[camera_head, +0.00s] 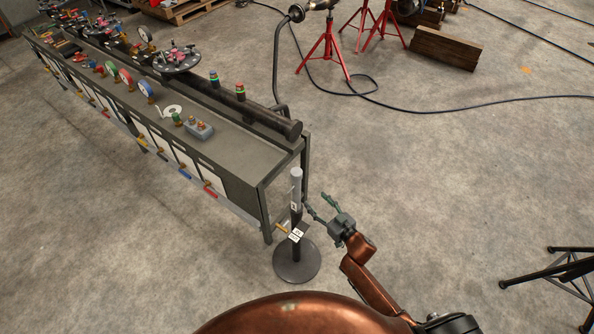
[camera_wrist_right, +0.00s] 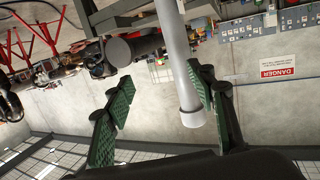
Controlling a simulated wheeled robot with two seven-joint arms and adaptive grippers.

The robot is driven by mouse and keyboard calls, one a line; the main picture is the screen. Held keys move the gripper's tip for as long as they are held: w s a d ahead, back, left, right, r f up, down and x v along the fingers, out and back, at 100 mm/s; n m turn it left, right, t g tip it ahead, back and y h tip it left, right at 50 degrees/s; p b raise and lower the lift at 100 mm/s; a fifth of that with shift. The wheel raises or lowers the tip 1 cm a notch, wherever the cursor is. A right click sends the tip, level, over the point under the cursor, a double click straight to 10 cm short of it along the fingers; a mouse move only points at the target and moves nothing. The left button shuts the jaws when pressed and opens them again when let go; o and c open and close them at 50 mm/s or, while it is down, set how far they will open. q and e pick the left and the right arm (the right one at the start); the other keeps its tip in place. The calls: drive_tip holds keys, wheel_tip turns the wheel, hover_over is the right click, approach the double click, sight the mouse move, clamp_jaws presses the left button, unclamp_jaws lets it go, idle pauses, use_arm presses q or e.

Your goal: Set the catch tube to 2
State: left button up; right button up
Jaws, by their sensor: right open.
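The catch tube (camera_head: 296,186) is a light grey upright tube on a dark post with a round black base (camera_head: 297,262). A small label sits low on the tube and white number plates (camera_head: 296,235) lie below it; their digits are too small to read surely. A brass-coloured handle (camera_head: 281,228) sticks out left of the post. My right gripper (camera_head: 317,203) is open, just right of the tube. In the right wrist view, the grey tube (camera_wrist_right: 178,55) appears between the spread green fingers (camera_wrist_right: 160,78), closer to the right-hand one; contact cannot be told. My left gripper is out of view.
A long dark bench (camera_head: 240,150) with gauges, valves and a black pipe stands left of the post, its end leg close by. Red stands (camera_head: 324,55) and a black cable (camera_head: 430,108) lie farther back.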

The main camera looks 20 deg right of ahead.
drive_tip(key=n+t+y, duration=0.1)
drive_tip(key=y, duration=0.1)
approach(300, 177)
drive_tip(key=x, duration=0.5)
drive_tip(key=shift+d+f+p, duration=0.1)
drive_tip(key=shift+f+p, duration=0.25)
drive_tip(key=shift+f, duration=0.05)
drive_tip(key=x, duration=0.6)
drive_tip(key=shift+w+r, duration=0.1)
drive_tip(key=shift+w, duration=0.25)
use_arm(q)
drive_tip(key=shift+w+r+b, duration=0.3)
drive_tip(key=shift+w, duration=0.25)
use_arm(e)
drive_tip(key=shift+w+a, duration=0.3)
drive_tip(key=shift+w, duration=0.1)
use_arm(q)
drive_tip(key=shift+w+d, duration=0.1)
use_arm(e)
clamp_jaws()
drive_tip(key=shift+r, duration=0.1)
